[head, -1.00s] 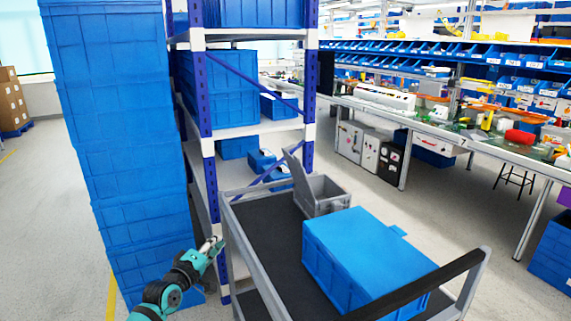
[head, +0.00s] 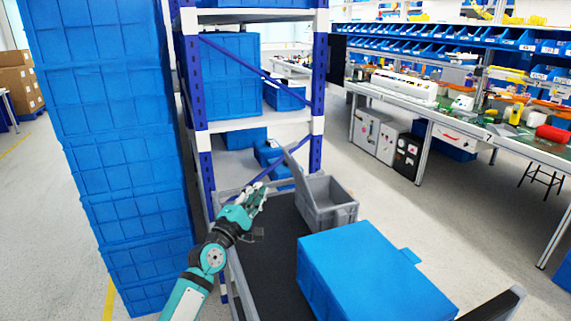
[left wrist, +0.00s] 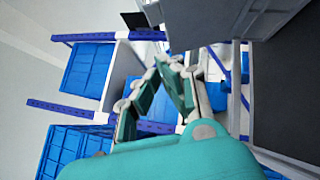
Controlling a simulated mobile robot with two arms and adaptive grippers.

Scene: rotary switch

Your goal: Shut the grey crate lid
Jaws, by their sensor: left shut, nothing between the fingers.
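The small grey crate (head: 330,207) stands on the dark cart top, near the cart's far end. Its lid (head: 298,176) stands up, tilted, hinged at the crate's left side, so the crate is open. My left gripper (head: 258,194) is shut and empty, to the left of the lid and apart from it, over the cart's left edge. In the left wrist view the gripper (left wrist: 172,68) shows with its fingers together, and a grey surface (left wrist: 215,20), likely the crate or its lid, fills the upper right. My right gripper is not in view.
A large blue box (head: 370,270) sits on the cart (head: 268,250) in front of the crate. A tall stack of blue crates (head: 120,150) and a shelf rack (head: 265,125) stand left of and behind the cart. A workbench (head: 470,125) runs along the right.

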